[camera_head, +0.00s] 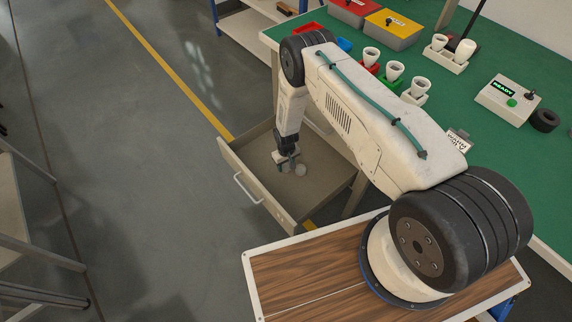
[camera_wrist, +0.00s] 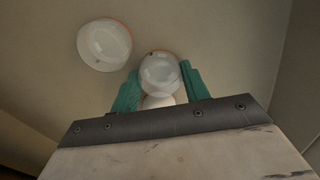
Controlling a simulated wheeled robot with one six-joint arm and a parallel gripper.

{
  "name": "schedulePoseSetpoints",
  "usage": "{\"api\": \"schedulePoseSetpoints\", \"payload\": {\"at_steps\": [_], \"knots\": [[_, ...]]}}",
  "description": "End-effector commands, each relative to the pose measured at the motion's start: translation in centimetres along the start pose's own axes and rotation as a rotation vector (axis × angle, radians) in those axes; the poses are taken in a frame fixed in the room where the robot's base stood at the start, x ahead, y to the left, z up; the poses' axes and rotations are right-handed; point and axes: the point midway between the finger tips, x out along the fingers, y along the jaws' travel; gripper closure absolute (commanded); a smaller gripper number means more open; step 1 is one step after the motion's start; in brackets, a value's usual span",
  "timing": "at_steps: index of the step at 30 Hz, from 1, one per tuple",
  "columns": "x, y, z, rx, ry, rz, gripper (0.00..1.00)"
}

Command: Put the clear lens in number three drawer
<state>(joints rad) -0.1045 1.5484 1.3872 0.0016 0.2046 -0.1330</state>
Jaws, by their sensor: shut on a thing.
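My gripper (camera_head: 287,164) reaches down inside an open drawer (camera_head: 325,190); I cannot read a number on it. In the wrist view, the teal fingers of my gripper (camera_wrist: 160,90) are shut on a clear round lens (camera_wrist: 160,70) with a whitish lower part and an orange edge. A second, similar clear lens (camera_wrist: 104,45) lies on the drawer floor to the left, apart from the fingers. In the head view, one pale round lens (camera_head: 300,170) shows just right of the fingers; I cannot tell which of the two it is. The held lens is close above or on the floor.
The green bench (camera_head: 460,150) carries white cups (camera_head: 394,72) in holders, red and yellow boxes (camera_head: 393,29), and a control box (camera_head: 507,100) reading READY. Open grey floor (camera_head: 120,130) lies to the left.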

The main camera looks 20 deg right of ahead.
Motion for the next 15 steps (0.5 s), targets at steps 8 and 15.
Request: {"api": "schedulePoseSetpoints", "payload": {"at_steps": [8,15], "knots": [[0.1,0.0,0.03,0.0,0.0,0.0,0.33],[-0.67,0.0,0.01,0.0,0.0,0.0,0.33]]}}
